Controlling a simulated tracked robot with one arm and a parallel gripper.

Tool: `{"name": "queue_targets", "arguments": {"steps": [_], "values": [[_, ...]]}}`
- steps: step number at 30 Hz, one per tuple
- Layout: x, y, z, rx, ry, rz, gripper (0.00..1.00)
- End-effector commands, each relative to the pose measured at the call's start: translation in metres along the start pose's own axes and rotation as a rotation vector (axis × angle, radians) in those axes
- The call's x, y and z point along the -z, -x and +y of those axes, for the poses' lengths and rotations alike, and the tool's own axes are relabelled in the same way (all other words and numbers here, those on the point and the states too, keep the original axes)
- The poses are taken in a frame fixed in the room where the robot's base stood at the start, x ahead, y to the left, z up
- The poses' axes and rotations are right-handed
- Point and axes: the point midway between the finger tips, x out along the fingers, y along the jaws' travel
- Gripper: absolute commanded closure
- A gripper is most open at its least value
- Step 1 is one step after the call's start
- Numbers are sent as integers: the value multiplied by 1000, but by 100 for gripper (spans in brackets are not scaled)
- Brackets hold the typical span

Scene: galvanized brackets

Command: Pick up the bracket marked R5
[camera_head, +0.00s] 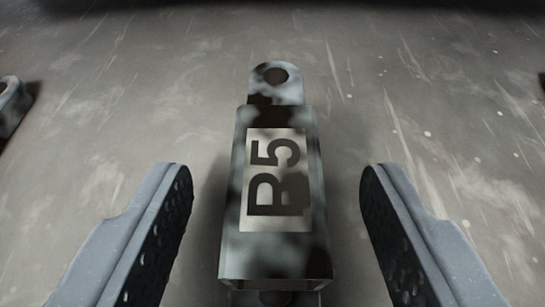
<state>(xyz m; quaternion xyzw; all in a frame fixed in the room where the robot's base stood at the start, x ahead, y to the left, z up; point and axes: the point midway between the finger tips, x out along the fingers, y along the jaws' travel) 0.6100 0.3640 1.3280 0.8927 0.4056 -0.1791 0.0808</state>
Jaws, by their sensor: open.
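A grey metal bracket (230,200) lies in the middle of the view, its long side running away from me. It has a box-shaped body and a rounded lug with a hole at the far end. A pale label on top carries sideways dark characters. The 5 is clear; the letter before it looks like R or B, and a dark patch blurs it. My gripper (273,185) is open, with one ridged, dark-padded finger on each side of the bracket. Gaps show between both fingers and the bracket, so neither touches it. The bracket's near end is partly cut off by the frame.
Part of another metal piece (10,105) shows at the left edge. A dark bit of something shows at the right edge. The scratched grey surface (430,80) is otherwise clear around the bracket, with a dark band along the top.

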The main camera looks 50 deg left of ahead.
Motion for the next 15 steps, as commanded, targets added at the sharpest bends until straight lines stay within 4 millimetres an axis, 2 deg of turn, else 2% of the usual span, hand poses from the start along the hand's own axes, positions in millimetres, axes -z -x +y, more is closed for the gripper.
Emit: {"name": "queue_targets", "arguments": {"steps": [7,8,13,15], "values": [[1,-3,0,-1,0,2,47],[1,-3,0,-1,0,2,50],[1,-3,0,-1,0,3,97],[1,-3,0,-1,0,3,100]]}}
